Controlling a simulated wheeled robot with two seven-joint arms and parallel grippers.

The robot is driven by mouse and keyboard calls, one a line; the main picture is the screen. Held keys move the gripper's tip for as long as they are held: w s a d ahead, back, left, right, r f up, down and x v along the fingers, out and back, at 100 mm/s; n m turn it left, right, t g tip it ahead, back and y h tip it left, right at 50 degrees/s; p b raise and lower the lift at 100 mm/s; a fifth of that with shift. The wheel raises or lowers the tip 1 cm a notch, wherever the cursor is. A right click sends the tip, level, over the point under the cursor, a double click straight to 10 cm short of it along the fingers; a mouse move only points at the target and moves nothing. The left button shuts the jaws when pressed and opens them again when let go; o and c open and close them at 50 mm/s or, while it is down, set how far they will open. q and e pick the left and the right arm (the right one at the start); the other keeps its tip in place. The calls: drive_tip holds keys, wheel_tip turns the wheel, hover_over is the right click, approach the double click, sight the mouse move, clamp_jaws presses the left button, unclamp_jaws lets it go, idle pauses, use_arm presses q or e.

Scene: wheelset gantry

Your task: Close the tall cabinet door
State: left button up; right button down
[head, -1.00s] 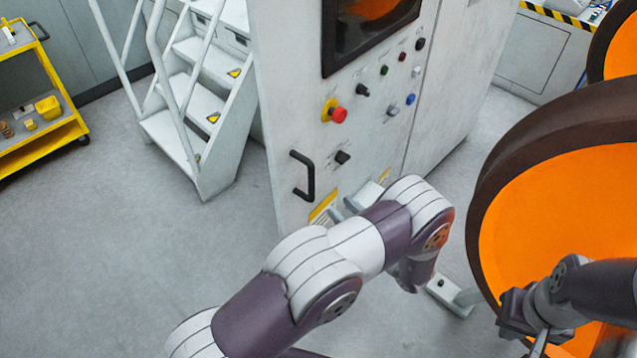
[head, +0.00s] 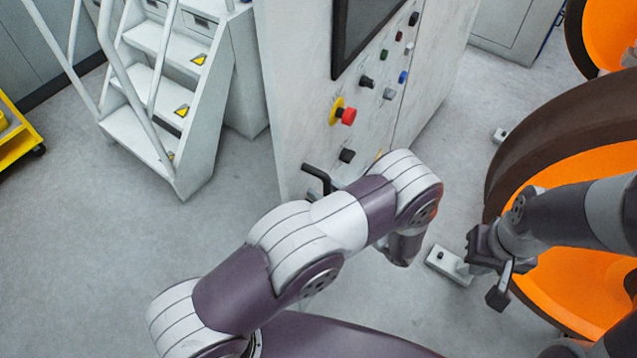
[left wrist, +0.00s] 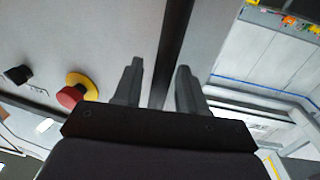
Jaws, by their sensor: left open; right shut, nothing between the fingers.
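The tall cabinet (head: 300,95) is light grey, with a dark window and a red push button (head: 348,116) on a yellow ring. Its black door handle (head: 316,176) sits low near the left edge, partly hidden by my left arm. I cannot tell how far the door stands open. My left gripper (left wrist: 158,85) is open in the left wrist view, close to the light panel, with a dark strip between its fingers; whether it touches is unclear. In the head view my arm hides it. My right gripper (head: 500,285) is shut and empty, away from the cabinet.
White steps (head: 165,105) with rails stand left of the cabinet. Large orange wheels (head: 585,165) with dark rims stand at the right, behind my right arm. A yellow cart (head: 15,145) is at the far left.

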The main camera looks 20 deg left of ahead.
use_arm(q)
drive_tip(key=shift+s, duration=0.1)
drive_tip(key=shift+d, duration=0.15)
drive_tip(key=c, duration=0.5)
clamp_jaws()
